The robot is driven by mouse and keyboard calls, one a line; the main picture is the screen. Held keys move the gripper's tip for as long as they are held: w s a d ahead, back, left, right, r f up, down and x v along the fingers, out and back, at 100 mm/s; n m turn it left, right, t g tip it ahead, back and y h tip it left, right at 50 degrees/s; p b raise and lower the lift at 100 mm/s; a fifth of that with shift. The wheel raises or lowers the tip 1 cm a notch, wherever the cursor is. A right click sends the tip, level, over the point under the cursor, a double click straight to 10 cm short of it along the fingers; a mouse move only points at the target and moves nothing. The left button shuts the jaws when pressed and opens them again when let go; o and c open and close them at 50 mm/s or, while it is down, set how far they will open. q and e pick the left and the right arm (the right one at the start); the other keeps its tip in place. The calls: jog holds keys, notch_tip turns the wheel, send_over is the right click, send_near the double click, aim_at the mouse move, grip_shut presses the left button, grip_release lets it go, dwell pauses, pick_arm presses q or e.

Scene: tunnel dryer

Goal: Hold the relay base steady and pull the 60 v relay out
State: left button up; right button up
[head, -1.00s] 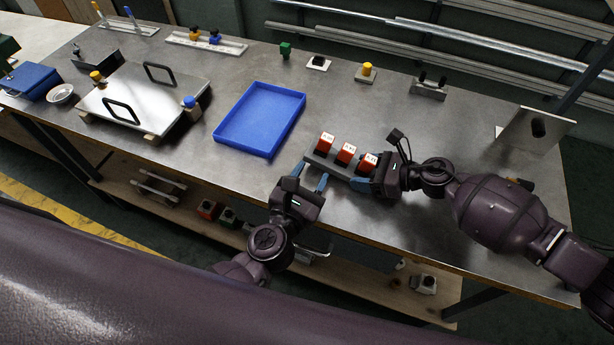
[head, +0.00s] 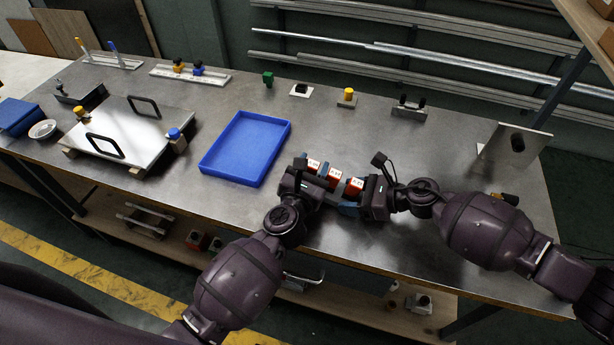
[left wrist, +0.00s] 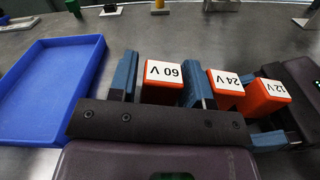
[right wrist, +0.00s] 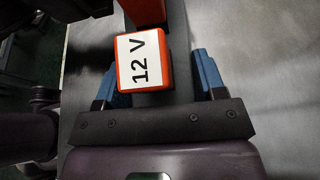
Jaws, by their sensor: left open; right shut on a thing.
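The 60 V relay (head: 313,164) is an orange-red block with a white label, at the left end of a row of three on the dark grey relay base (right wrist: 180,40). The 24 V relay (head: 334,173) is in the middle and the 12 V relay (head: 355,184) at the right end. My left gripper (left wrist: 160,82) is open, with one blue finger on each side of the 60 V relay (left wrist: 163,70). My right gripper (right wrist: 160,85) is shut on the base at the 12 V end. Grippers hide much of the base.
A blue tray (head: 207,168) lies empty to the left of the relays. A metal plate with handles (head: 110,122) is farther left. Small blocks stand along the back, and an upright metal plate (head: 515,146) stands at the right. The bench's front edge is close to my arms.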

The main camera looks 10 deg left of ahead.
pick_arm(q)
jog(key=shift+w+d, duration=0.1)
jog(key=shift+w, duration=0.25)
grip_shut()
jog(key=shift+d+r, duration=0.15)
jog(key=shift+r, duration=0.65)
dwell(1.3)
jog(key=shift+d+r, duration=0.1)
jog(key=shift+r, duration=0.4)
jog(key=shift+r, duration=0.1)
jog(key=shift+r, duration=2.35)
